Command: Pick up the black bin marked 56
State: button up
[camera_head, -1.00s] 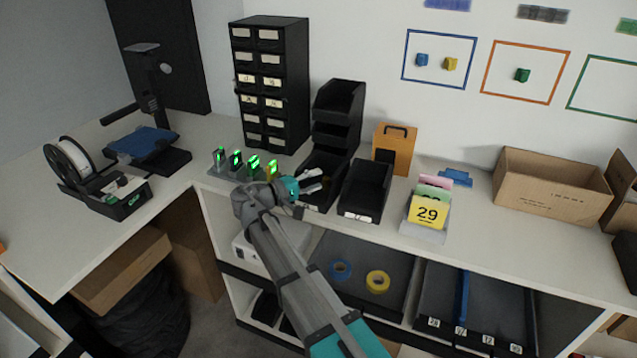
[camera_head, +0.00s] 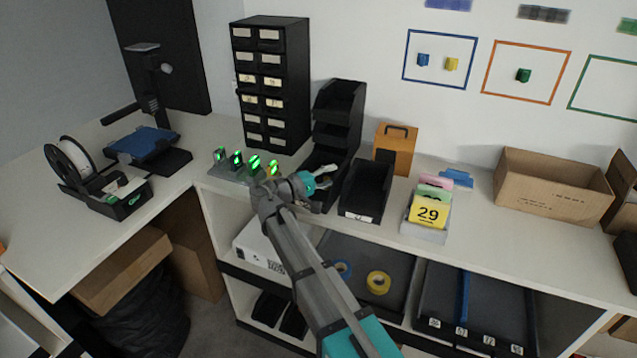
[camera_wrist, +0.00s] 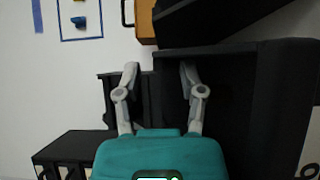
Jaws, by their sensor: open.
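Black bins stand on the counter: a stepped stack (camera_head: 342,96) and a separate open bin (camera_head: 368,186) to its right. The separate bin has a small white front label, too small to read. No 56 is legible on any bin. My gripper (camera_head: 328,174) is at the lower front of the stack, partly hiding its lowest bin. In the wrist view my gripper (camera_wrist: 159,80) is open, fingers apart, with dark stack surfaces (camera_wrist: 255,100) behind and beside them. Contact cannot be told. Nothing is visibly held.
A black drawer cabinet (camera_head: 270,85) stands left of the stack, with green-lit devices (camera_head: 238,162) before it. An orange box (camera_head: 395,150) stands behind the separate bin. A yellow card marked 29 (camera_head: 428,213) and a cardboard carton (camera_head: 552,185) are to the right.

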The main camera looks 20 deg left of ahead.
grip_shut()
jog(key=shift+r, duration=0.1)
dwell(0.4)
notch_tip(320, 180, up, 10)
jog(key=p, duration=1)
dwell(0.6)
